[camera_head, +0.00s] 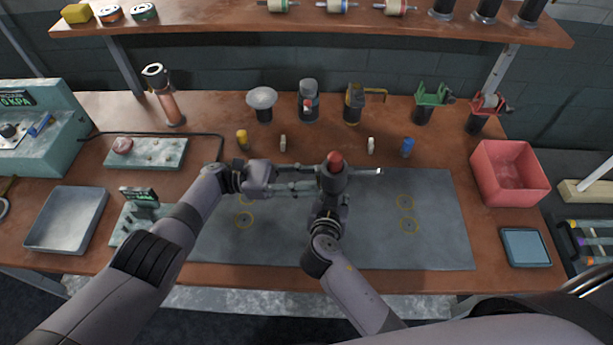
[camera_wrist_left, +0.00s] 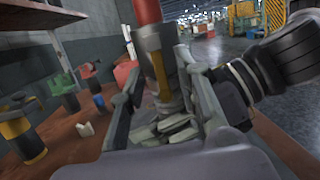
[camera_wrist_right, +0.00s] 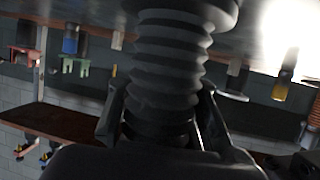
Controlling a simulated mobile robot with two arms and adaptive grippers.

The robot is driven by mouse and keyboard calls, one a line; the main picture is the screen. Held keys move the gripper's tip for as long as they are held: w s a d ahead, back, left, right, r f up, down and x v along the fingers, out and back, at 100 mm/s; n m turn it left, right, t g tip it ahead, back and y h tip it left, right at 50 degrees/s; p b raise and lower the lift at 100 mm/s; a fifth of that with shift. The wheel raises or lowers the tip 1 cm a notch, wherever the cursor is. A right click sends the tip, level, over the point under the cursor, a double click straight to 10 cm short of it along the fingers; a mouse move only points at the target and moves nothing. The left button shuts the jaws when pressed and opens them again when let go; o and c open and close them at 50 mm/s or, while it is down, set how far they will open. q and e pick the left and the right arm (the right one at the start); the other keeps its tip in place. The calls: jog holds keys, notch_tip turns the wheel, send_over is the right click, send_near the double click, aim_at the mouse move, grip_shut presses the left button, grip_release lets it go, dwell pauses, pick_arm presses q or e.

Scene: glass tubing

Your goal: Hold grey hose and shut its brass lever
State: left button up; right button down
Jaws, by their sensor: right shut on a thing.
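A dark grey ribbed hose (camera_wrist_right: 165,75) fills the middle of the right wrist view. My right gripper (camera_wrist_right: 160,125) is shut around it. In the head view the held piece stands upright above the grey mat, with a red top (camera_head: 335,160) and a thin silvery bar (camera_head: 366,171) sticking out to the right. My left gripper (camera_head: 312,184) is open beside it, fingers pointing right. In the left wrist view its fingers (camera_wrist_left: 168,112) lie either side of the metal collar (camera_wrist_left: 157,60); contact is unclear.
The grey mat (camera_head: 440,240) is mostly clear around my arms. Several upright pieces stand behind it, including a green-topped one (camera_head: 431,97). A pink bin (camera_head: 510,175) is at the right, a metal tray (camera_head: 67,220) at the left. A shelf (camera_head: 300,28) overhangs the back.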

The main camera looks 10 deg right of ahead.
pick_arm(q)
jog(key=shift+r, duration=0.15)
notch_tip(320, 180, up, 10)
dwell(0.7)
pick_arm(e)
jog(key=c, duration=1.1)
grip_release()
